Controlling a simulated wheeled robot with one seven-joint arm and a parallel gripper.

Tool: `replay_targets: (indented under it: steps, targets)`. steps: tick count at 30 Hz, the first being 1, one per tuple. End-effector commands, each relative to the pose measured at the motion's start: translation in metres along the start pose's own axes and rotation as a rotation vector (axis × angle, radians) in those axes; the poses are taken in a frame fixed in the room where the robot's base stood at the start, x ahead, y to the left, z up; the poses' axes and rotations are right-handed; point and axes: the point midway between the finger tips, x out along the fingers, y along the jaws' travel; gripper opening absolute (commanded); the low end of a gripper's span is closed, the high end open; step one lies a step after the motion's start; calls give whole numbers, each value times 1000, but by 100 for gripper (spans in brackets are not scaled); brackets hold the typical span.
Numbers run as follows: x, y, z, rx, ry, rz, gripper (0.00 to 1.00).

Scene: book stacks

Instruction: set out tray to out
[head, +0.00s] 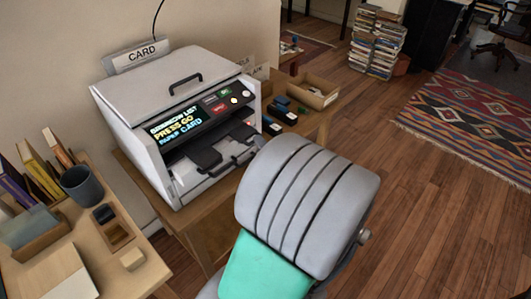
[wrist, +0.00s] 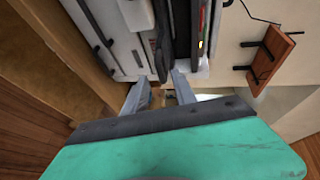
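A white printer (head: 150,120) with a CARD sign stands on a wooden table in the head view. In the wrist view the white printer body (wrist: 110,30) lies just beyond my gripper (wrist: 160,94). Its two grey fingers stand apart, with nothing clearly between them. The head view hides my gripper behind my grey and teal arm.
A cardboard box (head: 312,92) and small dark items (head: 282,108) sit right of the printer. At left, a desk holds a grey cup (head: 82,185), books and a wooden organiser (head: 112,230). The wood floor at right is open, with a patterned rug (head: 470,120).

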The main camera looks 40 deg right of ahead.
Motion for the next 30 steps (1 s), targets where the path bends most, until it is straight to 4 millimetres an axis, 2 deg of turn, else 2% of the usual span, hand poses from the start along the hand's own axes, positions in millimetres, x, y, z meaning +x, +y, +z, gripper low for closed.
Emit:
replay_targets:
  steps: [3,9,14,25,28,30]
  targets:
    - [-22,1,-4,3,10,2,32]
    - [-46,0,-2,2,6,1,32]
    - [-52,0,-1,0,1,0,32]
    - [-51,0,2,-6,-8,4,32]
    - [-45,1,23,-69,-91,50,32]
    - [-39,5,53,-171,-212,116,32]
